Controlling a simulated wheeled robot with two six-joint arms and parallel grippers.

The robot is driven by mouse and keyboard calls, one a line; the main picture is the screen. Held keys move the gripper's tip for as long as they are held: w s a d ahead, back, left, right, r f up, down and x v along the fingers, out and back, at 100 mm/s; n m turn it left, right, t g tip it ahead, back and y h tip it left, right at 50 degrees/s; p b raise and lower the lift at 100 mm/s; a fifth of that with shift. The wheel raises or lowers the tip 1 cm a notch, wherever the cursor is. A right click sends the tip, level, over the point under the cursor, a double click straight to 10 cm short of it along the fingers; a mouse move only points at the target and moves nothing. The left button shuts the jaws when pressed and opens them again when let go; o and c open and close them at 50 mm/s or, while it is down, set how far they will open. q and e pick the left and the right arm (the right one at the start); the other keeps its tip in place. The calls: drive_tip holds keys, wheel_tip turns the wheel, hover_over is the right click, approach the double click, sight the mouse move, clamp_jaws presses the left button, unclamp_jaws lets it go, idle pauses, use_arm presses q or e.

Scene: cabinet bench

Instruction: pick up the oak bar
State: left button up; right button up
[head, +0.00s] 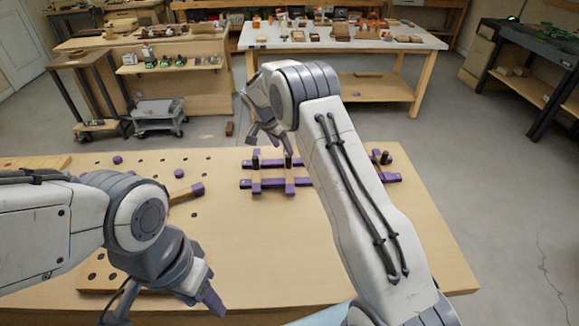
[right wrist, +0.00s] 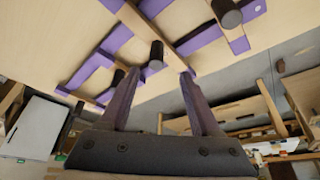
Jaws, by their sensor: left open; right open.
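A tan wooden bar with a purple end (head: 184,195) lies on the left half of the bench, partly hidden behind my left arm; it looks like the oak bar, but I cannot be sure. Similar short tan pieces with purple ends (head: 257,180) cross long purple rails (head: 315,182) at the middle of the bench. My right gripper (head: 270,142) is open and empty above that frame's far side; in the right wrist view its fingers (right wrist: 160,74) point towards the purple rails and a dark peg (right wrist: 155,55). My left gripper (head: 165,302) is open at the bench's near left.
Dark upright pegs (head: 385,158) stand in the frame. The bench top (head: 260,260) is clear in front of the frame. Holes and purple knobs (head: 118,160) mark its left part. A white-topped table (head: 350,42) and a grey cart (head: 158,115) stand beyond, across the floor.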

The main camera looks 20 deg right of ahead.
sight(288, 156)
drive_tip(key=shift+w+d+f, duration=0.1)
drive_tip(key=shift+d+f, duration=0.15)
drive_tip(key=shift+f, duration=0.4)
drive_tip(key=x, duration=0.1)
drive_tip(key=p+x, duration=0.1)
drive_tip(key=x, duration=0.1)
drive_tip(key=p+x, duration=0.1)
drive_tip(key=shift+s+d+f, duration=0.15)
drive_tip(key=shift+s+d, duration=0.1)
drive_tip(key=shift+w+d+f, duration=0.1)
drive_tip(key=shift+f, duration=0.25)
drive_tip(key=shift+c, duration=0.3)
clamp_jaws()
